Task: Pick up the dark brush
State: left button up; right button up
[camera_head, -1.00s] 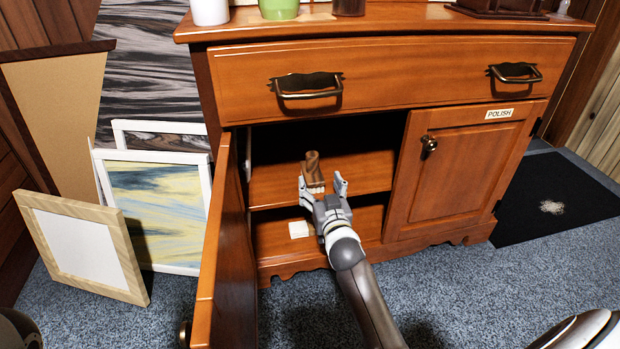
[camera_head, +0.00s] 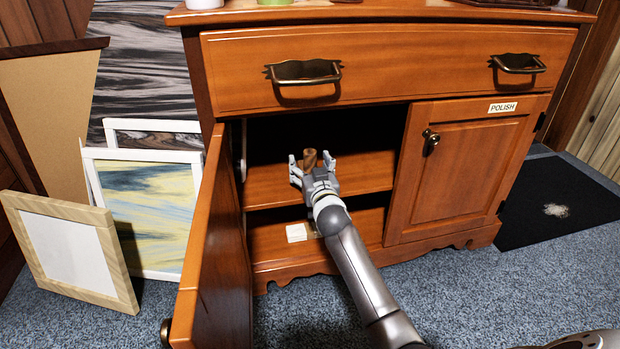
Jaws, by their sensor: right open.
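A brown wooden brush (camera_head: 310,157) stands on the shelf inside the open left side of the wooden cabinet. Only its upper part shows; my gripper hides the lower part. My right gripper (camera_head: 311,163) reaches into the compartment at shelf height. Its two fingers are spread apart, one on each side of the brush in the picture. I cannot tell whether they touch it. My left gripper is not in view.
The cabinet's left door (camera_head: 212,250) stands open beside my arm. The shelf (camera_head: 365,170) is bare to the right. A small white block (camera_head: 296,232) lies in the lower compartment. The right door (camera_head: 463,165), labelled POLISH, is closed. Frames (camera_head: 72,250) lean at left.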

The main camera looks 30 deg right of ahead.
jog(key=shift+w, duration=0.15)
jog(key=c, duration=1.1)
jog(key=shift+r, duration=0.1)
jog(key=shift+c, duration=0.4)
jog(key=shift+r, duration=0.15)
